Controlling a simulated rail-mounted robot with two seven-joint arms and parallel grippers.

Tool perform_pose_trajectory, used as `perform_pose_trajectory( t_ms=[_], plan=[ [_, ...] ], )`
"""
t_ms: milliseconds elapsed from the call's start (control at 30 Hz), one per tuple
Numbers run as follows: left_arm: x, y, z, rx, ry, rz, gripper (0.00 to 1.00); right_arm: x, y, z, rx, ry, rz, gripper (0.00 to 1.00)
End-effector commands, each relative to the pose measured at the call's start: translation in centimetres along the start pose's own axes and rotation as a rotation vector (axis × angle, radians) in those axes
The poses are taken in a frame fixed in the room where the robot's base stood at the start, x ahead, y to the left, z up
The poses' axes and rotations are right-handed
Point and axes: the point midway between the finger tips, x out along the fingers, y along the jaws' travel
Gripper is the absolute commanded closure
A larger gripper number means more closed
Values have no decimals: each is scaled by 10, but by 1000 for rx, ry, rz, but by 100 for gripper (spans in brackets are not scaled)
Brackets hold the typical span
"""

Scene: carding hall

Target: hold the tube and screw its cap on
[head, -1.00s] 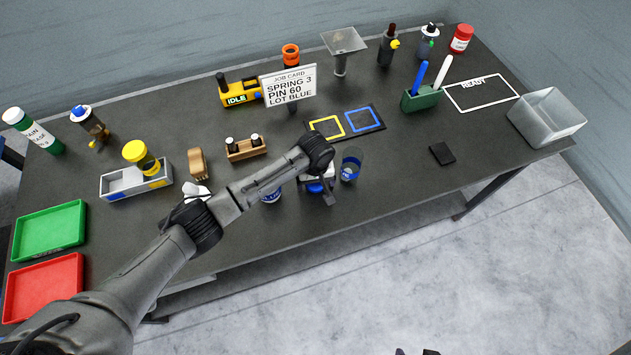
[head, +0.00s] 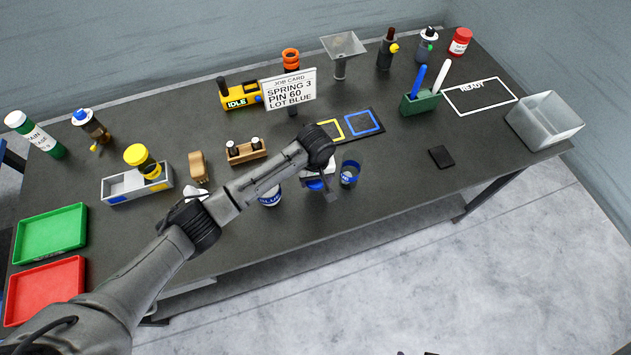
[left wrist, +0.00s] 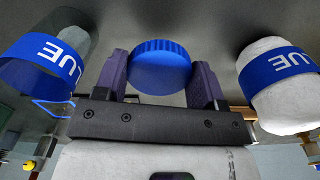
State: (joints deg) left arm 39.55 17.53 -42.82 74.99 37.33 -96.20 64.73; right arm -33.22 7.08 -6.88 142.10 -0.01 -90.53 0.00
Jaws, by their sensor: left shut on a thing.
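My left gripper (head: 322,191) hangs over the near edge area of the table. In the left wrist view its two fingers (left wrist: 160,75) are shut on a ribbed blue cap (left wrist: 160,66), which also shows in the head view (head: 314,184). A clear tube with a blue band (left wrist: 42,62) is left of the fingers in the wrist view, apart from the cap; it stands right of the gripper in the head view (head: 349,174). A white-filled tube with a blue label (left wrist: 278,70) is on the other side, partly behind my arm in the head view (head: 270,198).
A job card (head: 288,88) reads spring 3, pin 60, lot blue. Behind the gripper lies a mat with yellow and blue squares (head: 373,131). A wooden rack (head: 246,151) and a grey tray (head: 112,197) stand to the left. A black pad (head: 441,157) lies right, with free table around it.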

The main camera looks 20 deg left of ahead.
Motion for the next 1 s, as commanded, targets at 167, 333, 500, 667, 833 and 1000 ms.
perform_pose_trajectory(
  t_ms=[167, 333, 500, 667, 833, 1000],
  plan=[
    [-33, 0, 0, 0, 2, 2, 58, -6, -1, -2, 4, 1, -4, 14],
    [-52, 0, 0, 0, 0, 1, 58, -8, -2, -3, 7, 1, -6, 14],
    [-60, 0, 0, 0, 0, 0, 58, -8, -2, -3, 7, 1, -6, 14],
    [-62, 0, 0, 0, 0, 0, 58, -8, -2, -3, 7, 1, -6, 14],
    [-61, 0, 0, 0, 0, 0, 58, -8, -1, -3, 4, 0, -4, 14],
    [-67, 2, 3, 18, 2, 0, 58, -9, 1, -3, 0, 2, 0, 14]
  ],
)
